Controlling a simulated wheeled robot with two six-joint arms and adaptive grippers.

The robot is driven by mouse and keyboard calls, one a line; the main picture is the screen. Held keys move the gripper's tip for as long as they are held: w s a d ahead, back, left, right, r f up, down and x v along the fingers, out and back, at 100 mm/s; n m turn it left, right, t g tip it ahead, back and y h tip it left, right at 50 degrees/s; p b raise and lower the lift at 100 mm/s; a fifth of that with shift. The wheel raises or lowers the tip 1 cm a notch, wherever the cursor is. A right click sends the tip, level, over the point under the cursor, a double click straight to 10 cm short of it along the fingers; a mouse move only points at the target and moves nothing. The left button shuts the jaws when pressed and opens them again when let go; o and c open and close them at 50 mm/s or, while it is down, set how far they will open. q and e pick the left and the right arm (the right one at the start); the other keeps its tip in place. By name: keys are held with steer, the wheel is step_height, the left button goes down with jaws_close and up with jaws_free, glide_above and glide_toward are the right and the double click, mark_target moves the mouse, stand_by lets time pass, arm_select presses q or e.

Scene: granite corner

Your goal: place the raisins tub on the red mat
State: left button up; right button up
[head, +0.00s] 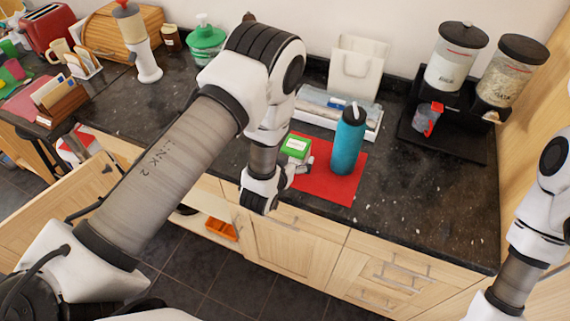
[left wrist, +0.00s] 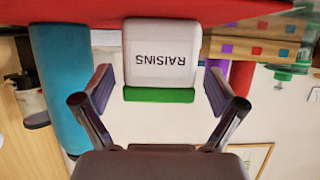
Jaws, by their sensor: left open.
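The raisins tub (head: 296,146), white with a green lid, stands upright at the left part of the red mat (head: 341,186). In the left wrist view, which is upside down, the tub (left wrist: 161,55) shows its RAISINS label and its base meets the red mat (left wrist: 215,10). My left gripper (head: 299,168) is open at the near side of the tub. In the left wrist view the fingers of my left gripper (left wrist: 157,88) are on either side of the tub, with a visible gap at each side. My right gripper is out of frame; only part of that arm shows.
A teal bottle (head: 348,142) stands on the mat just right of the tub. Behind are a white tray (head: 318,111) and a paper bag (head: 357,66). Two dispensers (head: 456,58) stand at the back right. The counter right of the mat is clear.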

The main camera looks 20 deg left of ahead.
arm_select(q)
steer(key=b+v, duration=0.2)
steer(key=v, duration=0.7)
steer(key=shift+s, duration=0.2)
steer(key=shift+s+r, duration=0.15)
steer(key=s+a+f+g, duration=0.2)
steer(key=s+f+g, duration=0.4)
steer(key=s, duration=0.6)
steer(key=s+a+f+g, duration=0.3)
steer(key=s+f+g, duration=0.4)
steer(key=s+f, duration=0.4)
steer(key=shift+s+a+f+n+g, duration=0.2)
steer(key=shift+s+a+n+g, duration=0.15)
steer(key=shift+s, duration=0.35)
